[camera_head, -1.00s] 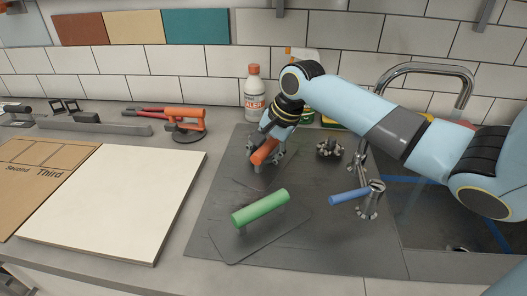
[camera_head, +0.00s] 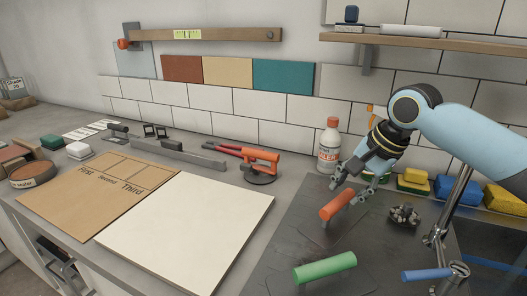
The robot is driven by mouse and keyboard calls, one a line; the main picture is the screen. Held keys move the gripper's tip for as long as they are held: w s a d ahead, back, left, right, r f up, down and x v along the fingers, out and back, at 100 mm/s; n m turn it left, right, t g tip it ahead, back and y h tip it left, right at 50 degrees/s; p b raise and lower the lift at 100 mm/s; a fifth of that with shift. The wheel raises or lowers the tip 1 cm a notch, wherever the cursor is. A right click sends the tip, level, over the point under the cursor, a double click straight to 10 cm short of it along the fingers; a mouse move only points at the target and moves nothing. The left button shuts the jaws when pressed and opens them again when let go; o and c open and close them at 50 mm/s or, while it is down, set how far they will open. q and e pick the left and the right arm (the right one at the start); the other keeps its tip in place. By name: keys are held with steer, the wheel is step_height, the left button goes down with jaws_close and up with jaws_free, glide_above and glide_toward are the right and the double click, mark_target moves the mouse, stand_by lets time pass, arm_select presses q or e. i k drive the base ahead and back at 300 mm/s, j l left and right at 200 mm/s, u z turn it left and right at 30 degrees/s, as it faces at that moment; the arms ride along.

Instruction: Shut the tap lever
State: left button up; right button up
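The tap lever (camera_head: 427,274) is a blue bar sticking out to the left from the metal tap body (camera_head: 454,272), at the lower right. The tap's metal neck (camera_head: 455,200) rises behind it, partly hidden by my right arm. My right gripper (camera_head: 353,188) points down left of the tap, apart from the lever. My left gripper is out of view.
A green-handled trowel (camera_head: 324,267) lies on the dark mat (camera_head: 300,225), left of the lever. A dark metal fitting (camera_head: 404,215) stands behind the lever. A white bottle (camera_head: 329,147) and sponges (camera_head: 413,181) line the back. A white tile (camera_head: 190,228) lies left.

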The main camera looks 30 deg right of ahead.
mark_target(457, 272)
steer(key=k+j, duration=0.35)
steer(key=j, duration=0.15)
steer(key=k+j, duration=0.75)
steer(key=j, duration=0.25)
